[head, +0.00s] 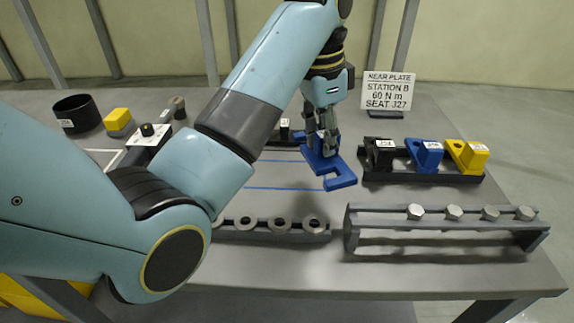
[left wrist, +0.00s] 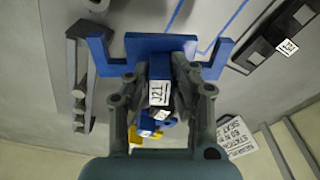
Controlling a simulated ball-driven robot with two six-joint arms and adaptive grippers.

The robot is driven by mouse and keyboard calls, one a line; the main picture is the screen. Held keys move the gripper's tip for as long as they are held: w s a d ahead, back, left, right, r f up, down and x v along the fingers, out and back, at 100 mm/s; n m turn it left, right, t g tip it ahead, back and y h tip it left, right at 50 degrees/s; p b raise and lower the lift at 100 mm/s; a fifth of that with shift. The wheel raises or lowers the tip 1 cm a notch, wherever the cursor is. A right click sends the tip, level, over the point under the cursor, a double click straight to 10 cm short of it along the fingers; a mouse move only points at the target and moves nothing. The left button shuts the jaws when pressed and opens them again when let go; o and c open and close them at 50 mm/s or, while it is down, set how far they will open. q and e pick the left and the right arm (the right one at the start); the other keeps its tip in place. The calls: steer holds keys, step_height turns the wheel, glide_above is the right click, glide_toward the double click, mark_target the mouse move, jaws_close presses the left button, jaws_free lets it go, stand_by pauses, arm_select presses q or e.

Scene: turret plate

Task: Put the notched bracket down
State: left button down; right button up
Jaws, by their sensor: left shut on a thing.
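The notched bracket (head: 338,178) is blue, with a flat notched base and an upright part. My left gripper (head: 323,130) is shut on its upright part, pointing down. In the head view the bracket is over the grey table near blue marked lines; whether it touches the table I cannot tell. In the left wrist view the bracket (left wrist: 158,43) spans the fingertips, with a white number label on its upright. The gripper fingers (left wrist: 160,85) hide part of it. My right gripper is not in view.
Right of the bracket is a dark rack (head: 420,178) with black, blue and yellow blocks. In front are a bolt rail (head: 440,222) and a washer rail (head: 270,230). A station sign (head: 388,91) stands behind. A black bin (head: 76,113) and yellow block (head: 118,121) are at left.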

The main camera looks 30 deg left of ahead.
arm_select(q)
steer(key=a+f, duration=0.1)
steer(key=a, duration=0.1)
steer(key=a+f, duration=0.2)
steer(key=a, duration=0.1)
steer(key=s+a+f, duration=0.1)
steer(key=a, duration=0.1)
steer(key=shift+a+f, duration=0.25)
steer(key=shift+a, duration=0.05)
steer(key=shift+s+a+f, duration=0.1)
steer(key=shift+a+f, duration=0.05)
steer(key=shift+a, duration=0.1)
steer(key=shift+f, duration=0.35)
step_height(320, 180, down, 3)
steer(key=shift+f, duration=0.3)
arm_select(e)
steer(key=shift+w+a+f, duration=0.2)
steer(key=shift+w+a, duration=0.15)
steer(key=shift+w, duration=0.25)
arm_select(q)
steer(key=c, duration=1.1)
jaws_free()
steer(key=shift+f, duration=0.1)
steer(key=shift+c, duration=0.2)
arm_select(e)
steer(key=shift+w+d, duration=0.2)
